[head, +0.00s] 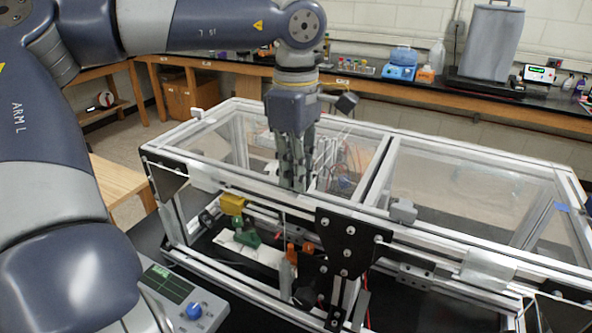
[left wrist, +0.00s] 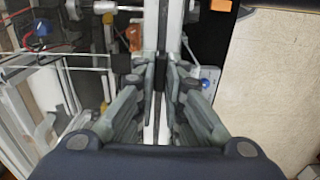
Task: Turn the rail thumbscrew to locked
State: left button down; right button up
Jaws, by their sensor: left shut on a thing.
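My left gripper (head: 294,187) points down at the front top rail (head: 455,243) of the extrusion frame, with its fingertips low against the rail. In the left wrist view, the left gripper (left wrist: 161,75) has its two fingers close together with a small dark piece (left wrist: 160,72) between the tips. This dark piece appears to be the rail thumbscrew; the fingers hide most of it, so its turn position cannot be told. In the head view the fingers hide it. My right gripper is in neither view.
A black bolted plate (head: 347,240) and a grey bracket (head: 403,210) sit on the front rail right of the gripper. A yellow block (head: 233,203), green part (head: 246,236) and orange part (head: 292,253) lie lower. Clear panels (head: 470,190) top the frame. A control box (head: 170,285) stands front left.

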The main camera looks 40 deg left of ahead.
pick_arm(q)
jog(key=c, duration=1.7)
grip_release()
notch_tip(320, 180, up, 12)
jog(key=shift+r, duration=0.1)
